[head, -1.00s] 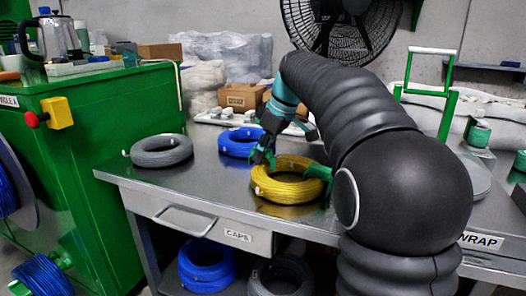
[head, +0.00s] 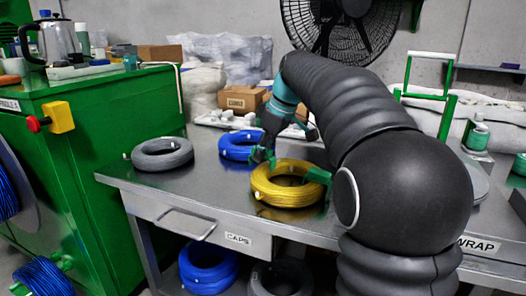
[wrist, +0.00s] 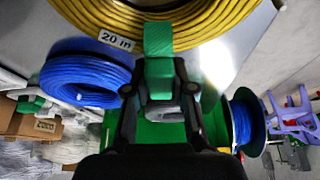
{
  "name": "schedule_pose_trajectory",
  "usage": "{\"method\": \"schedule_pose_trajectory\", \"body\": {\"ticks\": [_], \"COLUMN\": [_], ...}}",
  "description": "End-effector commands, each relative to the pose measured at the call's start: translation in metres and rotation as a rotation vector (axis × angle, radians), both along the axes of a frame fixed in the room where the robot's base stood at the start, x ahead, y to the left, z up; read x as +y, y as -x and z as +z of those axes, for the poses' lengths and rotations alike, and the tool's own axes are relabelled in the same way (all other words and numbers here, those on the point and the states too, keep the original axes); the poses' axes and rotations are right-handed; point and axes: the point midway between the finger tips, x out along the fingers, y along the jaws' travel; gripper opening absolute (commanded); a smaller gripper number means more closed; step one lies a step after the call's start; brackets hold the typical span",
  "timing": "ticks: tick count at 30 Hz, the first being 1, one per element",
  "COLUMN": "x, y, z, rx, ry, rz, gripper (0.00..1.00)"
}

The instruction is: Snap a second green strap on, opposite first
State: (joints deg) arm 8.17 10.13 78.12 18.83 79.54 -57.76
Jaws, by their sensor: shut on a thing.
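A yellow cable coil (head: 285,198) lies flat on the metal table. A green strap (head: 318,176) sits on the coil's right side in the head view. My gripper (head: 264,157) is at the coil's far left edge, across from that strap. In the wrist view my gripper (wrist: 160,92) is shut on a second green strap (wrist: 158,42), whose outer end overlaps the yellow coil (wrist: 215,18). I cannot tell whether this strap is clipped around the coil or only against it. The strap's underside is hidden.
A blue coil (head: 236,151) lies just behind my gripper, and it also shows in the wrist view (wrist: 75,75). A grey coil (head: 162,155) lies at the table's left. A green cabinet (head: 95,120) stands left of the table. Bare tabletop (head: 215,190) shows between the grey and yellow coils.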

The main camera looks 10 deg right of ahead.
Motion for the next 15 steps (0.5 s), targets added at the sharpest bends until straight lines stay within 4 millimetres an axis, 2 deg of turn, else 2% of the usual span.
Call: {"method": "schedule_pose_trajectory", "body": {"ticks": [15], "x": [0.0000], "y": [0.0000], "z": [0.0054], "rx": [0.000], "ry": [0.000], "rz": [0.000], "gripper": [0.08]}}
